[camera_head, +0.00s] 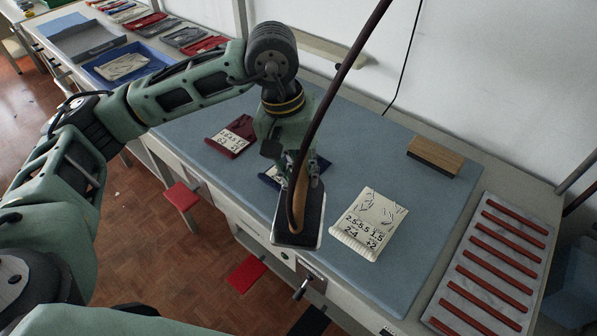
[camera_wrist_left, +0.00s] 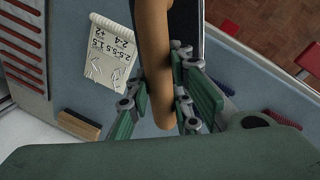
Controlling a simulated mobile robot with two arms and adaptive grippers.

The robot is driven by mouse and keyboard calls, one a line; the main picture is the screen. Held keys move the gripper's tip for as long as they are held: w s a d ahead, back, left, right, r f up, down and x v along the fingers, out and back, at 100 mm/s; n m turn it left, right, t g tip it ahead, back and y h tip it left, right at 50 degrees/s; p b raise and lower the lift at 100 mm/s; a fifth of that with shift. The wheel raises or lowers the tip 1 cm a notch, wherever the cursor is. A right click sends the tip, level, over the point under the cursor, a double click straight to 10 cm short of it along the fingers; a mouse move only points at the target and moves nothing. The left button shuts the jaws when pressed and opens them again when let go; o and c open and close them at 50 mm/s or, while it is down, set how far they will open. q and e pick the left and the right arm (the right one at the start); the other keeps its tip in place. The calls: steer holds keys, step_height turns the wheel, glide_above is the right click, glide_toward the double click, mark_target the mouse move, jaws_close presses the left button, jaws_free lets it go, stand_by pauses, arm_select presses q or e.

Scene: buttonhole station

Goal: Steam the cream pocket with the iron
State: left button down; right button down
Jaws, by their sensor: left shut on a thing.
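The cream pocket (camera_head: 370,222) lies flat on the blue mat, with dark numbers and stitch-like marks on it. It also shows in the left wrist view (camera_wrist_left: 108,55). The iron (camera_head: 300,222) has a dark body with a pale rim and a tan handle. My left gripper (camera_head: 301,170) is shut on the iron's handle, which also shows in the left wrist view (camera_wrist_left: 155,60). The iron is just left of the cream pocket in the head view; I cannot tell whether it touches the mat. My right gripper is not in view.
A dark red pocket (camera_head: 232,136) and a partly hidden navy pocket (camera_head: 272,176) lie on the blue mat (camera_head: 415,260). A wood-backed brush (camera_head: 436,155) stands at the back right. A rack with red bars (camera_head: 484,292) is at the right. A dark hose crosses above the iron.

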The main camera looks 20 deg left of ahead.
arm_select(q)
steer(key=w+d+r+n+t+y+p, duration=0.1)
steer(key=w+d+n+p, duration=0.25)
steer(key=d+n, duration=0.35)
steer(key=w+d+n+t+p, duration=0.1)
steer(key=w+d+n+p, duration=0.3)
steer(key=d, duration=0.5)
steer(key=shift+n, duration=0.4)
steer(key=shift+b+x, duration=1.55)
steer(key=shift+x, duration=0.85)
steer(key=shift+a+f+b, duration=0.1)
steer(key=shift+f+b, duration=0.35)
steer(key=shift+b, duration=0.1)
steer(key=shift+s+f+y, duration=0.1)
steer(key=shift+f+y, duration=0.05)
steer(key=shift+y, duration=0.15)
steer(key=w+p+v, duration=0.1)
steer(key=p+v, duration=0.1)
steer(key=v, duration=0.5)
steer(key=shift+w+r, duration=0.2)
steer(key=shift+w, duration=0.2)
